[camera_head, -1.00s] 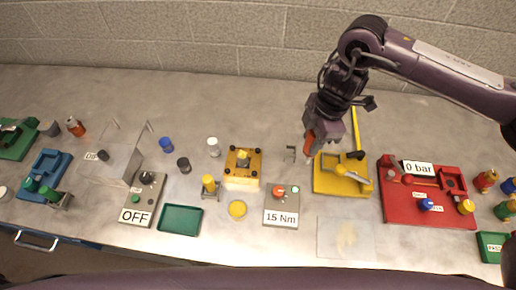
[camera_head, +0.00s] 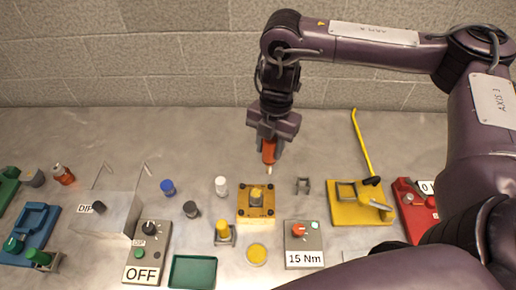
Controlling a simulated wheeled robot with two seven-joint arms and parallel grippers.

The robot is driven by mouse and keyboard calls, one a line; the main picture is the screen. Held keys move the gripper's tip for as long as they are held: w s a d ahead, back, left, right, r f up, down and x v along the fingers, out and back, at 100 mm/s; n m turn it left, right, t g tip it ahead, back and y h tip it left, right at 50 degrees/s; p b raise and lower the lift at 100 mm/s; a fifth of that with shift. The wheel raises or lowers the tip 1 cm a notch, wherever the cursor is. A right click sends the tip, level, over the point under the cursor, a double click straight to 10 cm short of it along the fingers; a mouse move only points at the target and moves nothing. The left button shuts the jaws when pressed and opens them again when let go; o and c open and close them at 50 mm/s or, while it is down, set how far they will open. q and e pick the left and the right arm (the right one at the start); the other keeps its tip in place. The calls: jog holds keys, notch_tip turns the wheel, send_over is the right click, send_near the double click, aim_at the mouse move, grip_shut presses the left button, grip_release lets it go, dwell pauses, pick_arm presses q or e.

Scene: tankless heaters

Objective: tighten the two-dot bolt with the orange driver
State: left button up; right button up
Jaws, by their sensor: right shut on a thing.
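My right gripper (camera_head: 268,142) is shut on the orange driver (camera_head: 269,152), which points down with its pale tip free in the air. It hangs above and behind the yellow block (camera_head: 243,213), a little to the right of its middle. The block has dark bolts (camera_head: 271,212) at its corners and a grey and yellow part on top. The dots that mark the bolts are too small to make out. A box reading 15 Nm (camera_head: 304,258), with an orange knob and a small light, stands to the right of the block. My left gripper is not in view.
A small empty metal stand (camera_head: 303,185) is right of the block. A yellow fixture with a long upright lever (camera_head: 362,145) stands farther right. White, blue and dark cylinders stand to the left (camera_head: 221,186). A green tray (camera_head: 192,271) lies in front left.

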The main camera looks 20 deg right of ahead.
aim_at(272, 163)
jog(key=shift+s+d+f, duration=0.1)
jog(key=shift+s+d, duration=0.1)
jog(key=shift+s+d+f+b, duration=0.3)
jog(key=shift+f+b, duration=0.35)
jog(key=shift+b, duration=0.25)
jog(key=shift+w+a+f+b, duration=0.1)
jog(key=shift+w+f+b, duration=0.05)
jog(key=shift+f+b, duration=0.45)
jog(key=shift+w+a+f+b, duration=0.1)
jog(key=shift+f+b, duration=0.45)
jog(key=shift+f, duration=0.05)
jog(key=shift+s+f+b, duration=0.1)
jog(key=shift+f+b, duration=0.3)
jog(key=shift+f, duration=0.25)
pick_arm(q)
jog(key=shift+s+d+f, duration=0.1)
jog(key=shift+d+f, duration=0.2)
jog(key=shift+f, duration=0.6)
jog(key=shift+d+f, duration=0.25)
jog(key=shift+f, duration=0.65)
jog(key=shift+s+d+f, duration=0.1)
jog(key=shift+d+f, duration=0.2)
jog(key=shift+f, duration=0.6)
pick_arm(e)
jog(key=shift+f, duration=0.5)
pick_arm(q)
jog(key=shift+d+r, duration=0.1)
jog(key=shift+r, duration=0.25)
